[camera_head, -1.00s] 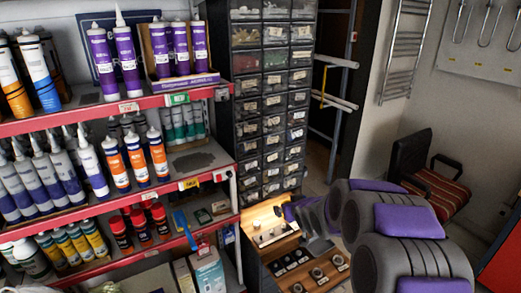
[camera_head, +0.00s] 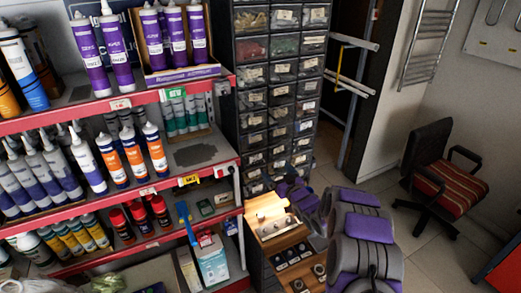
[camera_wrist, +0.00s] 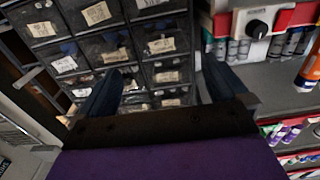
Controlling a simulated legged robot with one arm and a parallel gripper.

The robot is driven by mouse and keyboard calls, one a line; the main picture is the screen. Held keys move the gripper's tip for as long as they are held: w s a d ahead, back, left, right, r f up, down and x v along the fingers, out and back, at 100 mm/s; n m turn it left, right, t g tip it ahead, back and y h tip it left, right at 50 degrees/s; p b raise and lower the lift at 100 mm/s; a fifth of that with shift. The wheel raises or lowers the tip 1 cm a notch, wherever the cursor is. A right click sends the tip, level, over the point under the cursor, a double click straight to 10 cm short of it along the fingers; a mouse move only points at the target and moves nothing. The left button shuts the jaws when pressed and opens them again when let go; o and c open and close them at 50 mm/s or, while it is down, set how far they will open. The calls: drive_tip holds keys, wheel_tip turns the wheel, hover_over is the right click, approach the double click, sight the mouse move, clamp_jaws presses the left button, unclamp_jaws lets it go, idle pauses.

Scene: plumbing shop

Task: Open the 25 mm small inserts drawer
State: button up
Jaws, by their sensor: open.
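A tall black cabinet (camera_head: 237,105) of small clear-fronted drawers with paper labels stands right of the red-edged shelves in the head view. All its visible drawers look closed. The labels are too small or blurred to read, so I cannot tell which is the 25 mm small inserts drawer. In the wrist view, several labelled drawers (camera_wrist: 165,75) lie ahead of my gripper (camera_wrist: 161,66), which is open with nothing between its two dark fingers. In the head view, my gripper (camera_head: 294,191) is near the cabinet's lowest drawers, partly hidden by my purple and grey arm.
Shelves (camera_head: 120,104) of tubes and bottles stand close on the left. A wooden display (camera_head: 275,218) with knobs sits below the cabinet. A chair (camera_head: 447,165) stands on the right, with open floor (camera_head: 375,200) before it.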

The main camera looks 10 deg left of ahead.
drive_tip(key=a+x, duration=0.1)
drive_tip(key=x, duration=0.4)
approach(255, 147)
drive_tip(key=x, duration=0.4)
drive_tip(key=shift+w+a+f+b, duration=0.2)
drive_tip(key=shift+w+b, duration=0.25)
drive_tip(key=shift+w, duration=0.25)
drive_tip(key=shift+w+a+f, duration=0.1)
drive_tip(key=shift+w+a, duration=0.05)
drive_tip(key=shift+w, duration=0.05)
drive_tip(key=shift+x, duration=0.85)
drive_tip(key=shift+a, duration=0.1)
drive_tip(key=c, duration=1.5)
drive_tip(key=shift+o, duration=0.2)
drive_tip(key=shift+s, duration=0.15)
